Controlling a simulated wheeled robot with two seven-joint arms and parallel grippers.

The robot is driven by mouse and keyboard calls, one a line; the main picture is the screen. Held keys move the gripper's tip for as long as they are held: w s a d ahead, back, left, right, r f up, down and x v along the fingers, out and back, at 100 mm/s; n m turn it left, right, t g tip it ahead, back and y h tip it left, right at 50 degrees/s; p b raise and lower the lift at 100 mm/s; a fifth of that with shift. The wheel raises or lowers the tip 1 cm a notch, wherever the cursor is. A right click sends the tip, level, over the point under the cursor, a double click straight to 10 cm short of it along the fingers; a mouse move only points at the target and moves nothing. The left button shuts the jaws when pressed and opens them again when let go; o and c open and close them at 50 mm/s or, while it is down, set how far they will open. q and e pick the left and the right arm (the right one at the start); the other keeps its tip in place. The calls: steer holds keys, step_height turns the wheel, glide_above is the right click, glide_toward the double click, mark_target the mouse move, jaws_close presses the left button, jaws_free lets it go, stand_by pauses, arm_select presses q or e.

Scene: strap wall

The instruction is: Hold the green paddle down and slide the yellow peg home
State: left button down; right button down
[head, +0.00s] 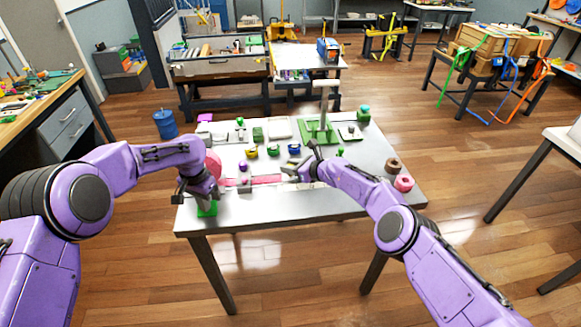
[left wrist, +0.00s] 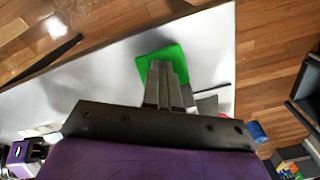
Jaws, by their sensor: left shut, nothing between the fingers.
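The green paddle (head: 207,209) is a flat green plate at the near left corner of the table. It also shows in the left wrist view (left wrist: 150,62). My left gripper (left wrist: 164,68) is shut and empty, its fingertips overlapping the paddle in that view. In the head view my left gripper (head: 202,197) is right above the paddle; I cannot tell whether it touches. My right gripper (head: 293,171) is low over the table's middle, at the right end of a pink bar (head: 262,180). Its fingers are too small to read. I cannot clearly make out the yellow peg.
A small yellow piece (head: 251,153) and a blue one (head: 294,149) stand behind the pink bar. A green stand with a grey post (head: 322,112) is at the back. Pink (head: 404,183) and brown rings lie at the right. The table's front right is clear.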

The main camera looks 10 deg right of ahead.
steer(key=a, duration=0.4)
arm_select(q)
steer(key=shift+d, duration=0.1)
